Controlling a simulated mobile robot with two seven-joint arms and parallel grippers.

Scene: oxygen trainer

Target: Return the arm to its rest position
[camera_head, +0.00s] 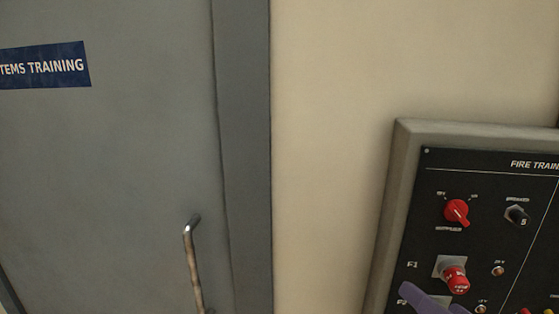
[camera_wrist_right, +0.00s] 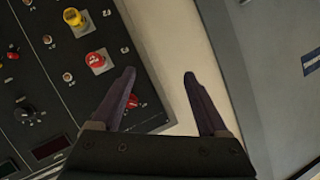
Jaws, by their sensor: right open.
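My right gripper (camera_wrist_right: 160,78) is open and empty in the right wrist view, its two dark purple fingers spread apart. Between and beyond the fingers is the pale wall. The left finger overlaps the edge of the black control panel (camera_wrist_right: 40,100), beside a red knob (camera_wrist_right: 132,101); I cannot tell whether they touch. In the head view a purple finger of the right gripper (camera_head: 432,301) shows at the bottom, just below a red knob (camera_head: 454,279) on the panel (camera_head: 490,180). The rest of my right arm is out of the head view. My left gripper is not in view.
A grey door (camera_head: 110,180) with a metal handle (camera_head: 194,265) and a blue sign (camera_head: 44,66) stands at the left. Bare cream wall (camera_head: 330,100) lies between door and panel. The panel has a raised grey frame and several protruding knobs, including a yellow one (camera_wrist_right: 73,17).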

